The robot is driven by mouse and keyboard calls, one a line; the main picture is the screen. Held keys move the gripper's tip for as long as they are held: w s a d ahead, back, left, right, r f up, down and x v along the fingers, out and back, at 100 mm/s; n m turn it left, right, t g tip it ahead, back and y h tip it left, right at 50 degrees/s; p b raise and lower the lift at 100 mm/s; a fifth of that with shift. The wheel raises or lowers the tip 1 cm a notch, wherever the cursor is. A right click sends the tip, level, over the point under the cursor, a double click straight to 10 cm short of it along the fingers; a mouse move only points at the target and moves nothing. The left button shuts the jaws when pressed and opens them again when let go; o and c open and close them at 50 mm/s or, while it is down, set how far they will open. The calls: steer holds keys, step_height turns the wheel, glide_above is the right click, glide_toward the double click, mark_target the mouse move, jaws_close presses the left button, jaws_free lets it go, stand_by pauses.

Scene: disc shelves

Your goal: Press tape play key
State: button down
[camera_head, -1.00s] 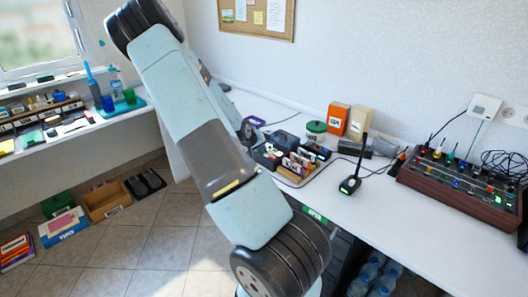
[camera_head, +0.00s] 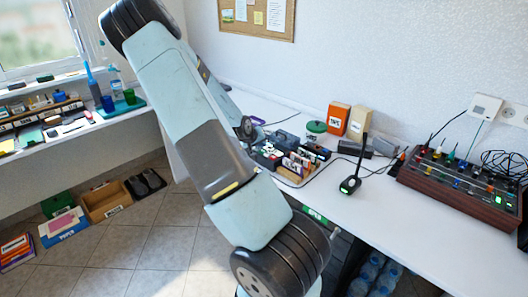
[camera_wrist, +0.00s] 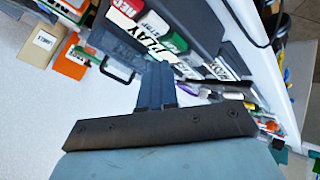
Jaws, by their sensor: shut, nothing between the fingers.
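The tape machine's dark panel (camera_wrist: 195,20) shows in the wrist view, with a row of coloured keys. A white label reading PLAY (camera_wrist: 138,36) lies just beyond my fingertips. Near it are a red key marked REC (camera_wrist: 125,8), a white key (camera_wrist: 154,22) and a green key (camera_wrist: 174,40). My gripper (camera_wrist: 155,68) is shut and empty, its fingers pointing at the keys. I cannot tell whether the tips touch a key. In the head view my arm covers the gripper and part of the machine (camera_head: 268,155).
In the head view, a desk microphone (camera_head: 350,184), an orange box (camera_head: 338,117), a tan box (camera_head: 359,123) and a mixer (camera_head: 458,190) stand on the white desk. The desk front is clear.

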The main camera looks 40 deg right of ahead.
mark_target(261, 152)
steer(key=shift+r, duration=2.5)
steer(key=shift+a, duration=0.1)
